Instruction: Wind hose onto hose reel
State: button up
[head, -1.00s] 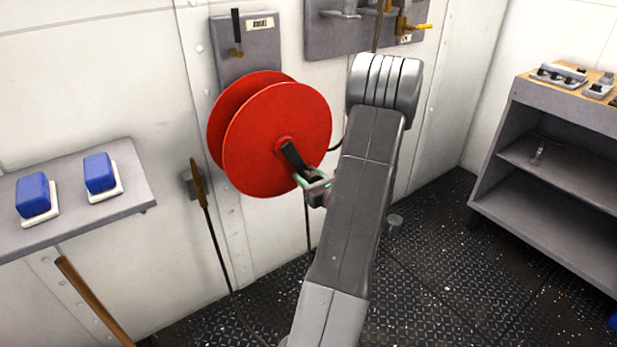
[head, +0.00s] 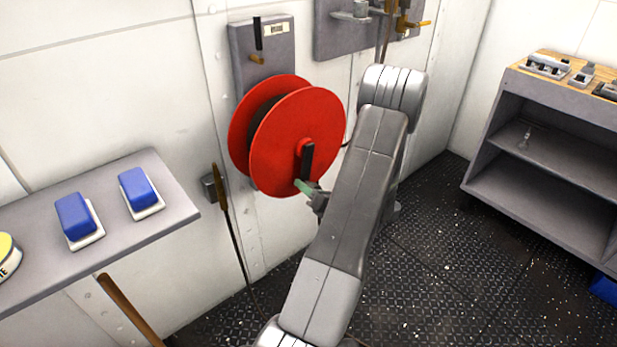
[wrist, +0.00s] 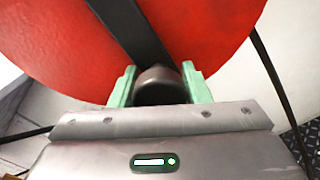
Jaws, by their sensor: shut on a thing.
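The red hose reel (head: 285,140) is mounted on the wall, with two round flanges and a dark band between them. Its black crank arm (head: 307,160) points down from the hub. My gripper (head: 308,190) is at the crank's lower end. In the wrist view, the green fingers of my gripper (wrist: 160,88) are shut on a dark rounded crank handle (wrist: 158,84), with the reel's red flange (wrist: 210,40) close behind. A dark hose (wrist: 268,70) runs down past the flange's right side. My arm hides part of the area right of the reel.
A grey shelf (head: 120,235) with two blue-topped blocks (head: 77,215) juts out at left. A brown-handled tool (head: 221,188) hangs on the wall beside the reel. A grey shelf unit (head: 540,150) stands at right. The dark deck floor (head: 420,270) between is largely clear.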

aim_at(271, 163)
jog(key=s+a+r+m+p, duration=0.1)
jog(key=m, duration=0.1)
jog(key=s+a+m+p, duration=0.1)
jog(key=m+p, duration=0.1)
jog(key=a+r+m+p, duration=0.1)
jog(key=a+p, duration=0.1)
jog(key=shift+s+r+m, duration=0.35)
jog(key=shift+s+m, duration=0.05)
jog(key=r+m+p, duration=0.1)
jog(key=p, duration=0.1)
jog(key=s+a+r+m+p, duration=0.1)
jog(key=m+p, duration=0.1)
jog(key=s+a+r+m+p, duration=0.1)
jog(key=r+m, duration=0.1)
jog(key=shift+a+r+p, duration=0.1)
jog(key=shift+a+p, duration=0.15)
jog(key=shift+p, duration=0.15)
jog(key=r+m+p, duration=0.2)
jog(key=shift+s+a+m, duration=0.15)
jog(key=shift+a+m, duration=0.15)
jog(key=shift+s+a+r+m+p, duration=0.1)
jog(key=shift+r+m+p, duration=0.7)
jog(key=shift+m+p, duration=0.45)
jog(key=o, duration=1.3)
jog(key=shift+s, duration=0.1)
